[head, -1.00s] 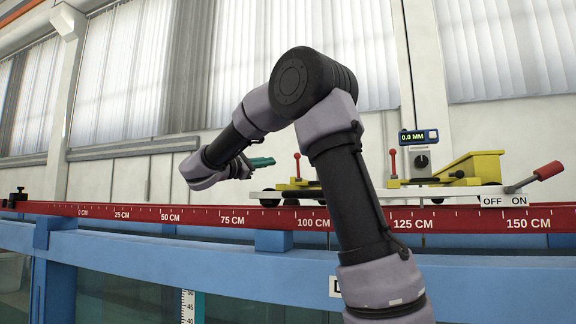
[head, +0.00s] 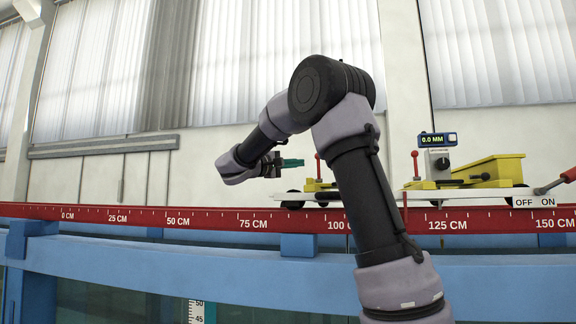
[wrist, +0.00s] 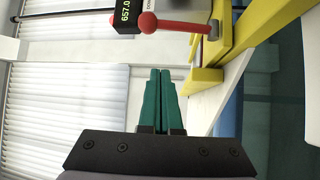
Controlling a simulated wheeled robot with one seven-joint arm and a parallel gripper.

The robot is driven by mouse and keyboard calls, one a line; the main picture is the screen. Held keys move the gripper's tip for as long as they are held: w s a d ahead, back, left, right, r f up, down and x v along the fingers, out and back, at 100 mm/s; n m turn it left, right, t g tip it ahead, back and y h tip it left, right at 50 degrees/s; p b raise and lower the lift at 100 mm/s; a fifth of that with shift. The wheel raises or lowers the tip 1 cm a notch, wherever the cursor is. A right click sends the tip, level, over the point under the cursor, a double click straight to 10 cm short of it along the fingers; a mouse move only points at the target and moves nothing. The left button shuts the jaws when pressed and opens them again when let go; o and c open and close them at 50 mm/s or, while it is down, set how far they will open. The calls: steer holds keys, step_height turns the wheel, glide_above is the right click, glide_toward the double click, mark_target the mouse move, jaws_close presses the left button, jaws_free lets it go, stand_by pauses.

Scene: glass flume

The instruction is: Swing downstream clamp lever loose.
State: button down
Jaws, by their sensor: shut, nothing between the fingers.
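My gripper (head: 291,162) has teal fingers, shut and empty, just left of a red-knobbed lever (head: 318,157) on a yellow clamp block (head: 318,185). The lever stands upright. In the wrist view my gripper (wrist: 160,72) points towards a red lever (wrist: 180,26) with a ball knob, beside a yellow part (wrist: 208,72); the fingertips are apart from it. A second red-knobbed lever (head: 415,157) stands upright on another yellow carriage (head: 490,172) to the right. My arm hides the space between. No label shows which lever is downstream.
A red scale rail (head: 200,219) runs along a blue flume frame (head: 200,256). A display reading 0.0 MM (head: 437,140) stands on the right carriage. A red-gripped handle (head: 566,176) is by an OFF/ON plate (head: 534,201). In the wrist view, a display (wrist: 126,12) sits close to the lever's ball.

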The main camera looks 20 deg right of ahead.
steer(key=x, duration=0.3)
steer(key=shift+d, duration=0.4)
steer(key=s, duration=0.4)
steer(key=shift+a+f, duration=0.15)
steer(key=shift+f, duration=0.1)
